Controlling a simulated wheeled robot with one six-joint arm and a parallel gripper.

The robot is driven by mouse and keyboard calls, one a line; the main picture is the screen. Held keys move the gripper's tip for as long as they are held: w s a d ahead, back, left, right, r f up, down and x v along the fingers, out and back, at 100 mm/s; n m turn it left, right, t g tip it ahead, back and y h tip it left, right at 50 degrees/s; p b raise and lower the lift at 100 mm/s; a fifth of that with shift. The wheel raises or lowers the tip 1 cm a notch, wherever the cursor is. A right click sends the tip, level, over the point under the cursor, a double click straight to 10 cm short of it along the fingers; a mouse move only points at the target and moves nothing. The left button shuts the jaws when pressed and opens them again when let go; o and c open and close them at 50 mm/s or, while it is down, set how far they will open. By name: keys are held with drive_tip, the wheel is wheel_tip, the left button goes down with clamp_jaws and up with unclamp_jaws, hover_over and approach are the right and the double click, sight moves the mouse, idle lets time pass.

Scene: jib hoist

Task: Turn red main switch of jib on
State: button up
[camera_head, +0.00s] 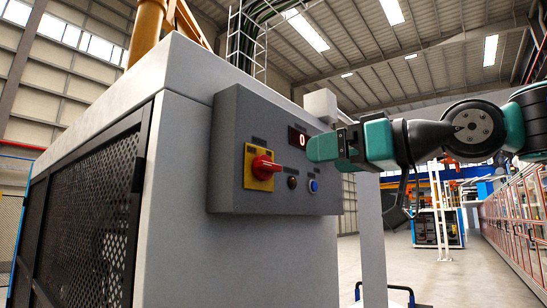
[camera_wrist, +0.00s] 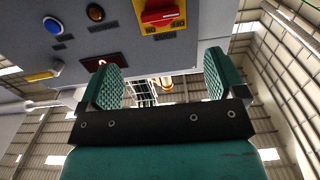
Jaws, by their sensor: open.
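The red main switch (camera_head: 264,166) is a rotary handle on a yellow plate (camera_head: 251,178), on the left part of a grey control panel (camera_head: 235,125). Its handle lies roughly horizontal in the body camera view. In the wrist view the red switch (camera_wrist: 160,13) is at the top, partly cut off by the frame edge. My gripper (camera_head: 318,148) is in front of the panel's right side, to the right of the switch and apart from it. In the wrist view my gripper (camera_wrist: 163,80) has its two teal fingers wide apart with nothing between them.
A small display (camera_head: 298,137) shows a red 0. Below it are a dark button (camera_head: 292,182) and a blue button (camera_head: 313,186). The panel is mounted on a light grey cabinet (camera_head: 185,210) with a black mesh side (camera_head: 90,215). Floor to the right looks mostly clear.

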sight(273, 166)
drive_tip(key=p+x, duration=0.5)
drive_tip(key=x, duration=0.7)
drive_tip(key=shift+w+a, duration=0.1)
drive_tip(key=shift+a, duration=0.05)
drive_tip(key=shift+c, duration=0.2)
drive_tip(key=c, duration=0.9)
